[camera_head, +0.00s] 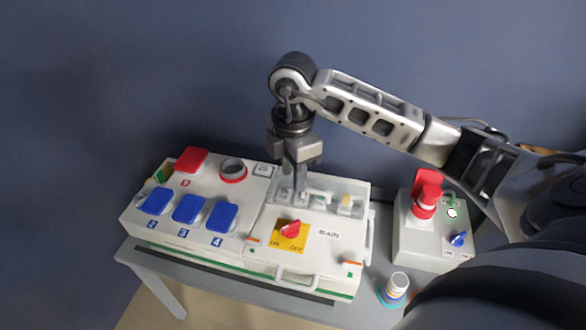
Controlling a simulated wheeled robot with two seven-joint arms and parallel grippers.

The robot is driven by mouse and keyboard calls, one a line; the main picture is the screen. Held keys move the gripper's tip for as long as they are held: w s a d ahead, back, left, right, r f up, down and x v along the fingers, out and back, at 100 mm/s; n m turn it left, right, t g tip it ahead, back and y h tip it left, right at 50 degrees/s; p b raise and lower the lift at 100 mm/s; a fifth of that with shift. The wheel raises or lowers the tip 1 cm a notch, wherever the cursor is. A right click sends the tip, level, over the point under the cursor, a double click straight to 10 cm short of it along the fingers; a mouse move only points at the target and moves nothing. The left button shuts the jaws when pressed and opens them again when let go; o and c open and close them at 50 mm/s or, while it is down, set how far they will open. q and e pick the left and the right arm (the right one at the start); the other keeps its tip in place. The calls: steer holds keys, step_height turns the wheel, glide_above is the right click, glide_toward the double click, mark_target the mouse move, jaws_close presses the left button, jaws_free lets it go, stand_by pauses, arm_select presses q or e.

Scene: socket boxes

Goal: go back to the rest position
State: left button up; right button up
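My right arm comes in from the right, and its gripper (301,194) points down at the back of the white socket box (262,225). The fingertips are at or just above a recessed part with a clear cover; I cannot tell whether they touch it. The fingers overlap from this angle, so their opening is unclear. The box's front has a red rotary switch (290,229) on a yellow ON/OFF plate, beside a "MAIN" label. My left gripper is not in view.
A smaller control box (418,243) with a red knob (425,198) stands right. A ringed plug (395,288) stands on the grey table (210,286).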

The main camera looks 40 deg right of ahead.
steer(key=s+a+f+n+g+y, duration=0.1)
steer(key=s+a+n+y, duration=0.15)
steer(key=a, duration=0.25)
steer(key=s+a+f+n+y, duration=0.1)
steer(key=a+f+n+y, duration=0.15)
steer(key=a, duration=0.35)
steer(key=s+a+r+n+y, duration=0.1)
steer(key=s+a+r+y, duration=0.1)
steer(key=a+y, duration=0.3)
steer(key=s+a+r+n+y, duration=0.1)
steer(key=s+a+r+y, duration=0.1)
steer(key=a+r+y, duration=0.3)
steer(key=w+a+r+m+t+y, duration=0.25)
steer(key=r+m+t+y, duration=0.2)
steer(key=t, duration=0.25)
steer(key=w+d+f+m+t+h, duration=0.3)
steer(key=d+f+m+t+h, duration=0.25)
steer(key=m+t+h, duration=0.45)
steer(key=s+d+f+m+g+h, duration=0.2)
steer(key=s+f, duration=0.3)
steer(key=f, duration=0.3)
steer(key=s+d+f+m+g+h, duration=0.3)
steer(key=s+f+m+h, duration=0.1)
steer(key=f, duration=0.5)
steer(key=shift+s+d+m, duration=0.25)
steer(key=shift+s+m, duration=0.25)
steer(key=shift+m, duration=0.05)
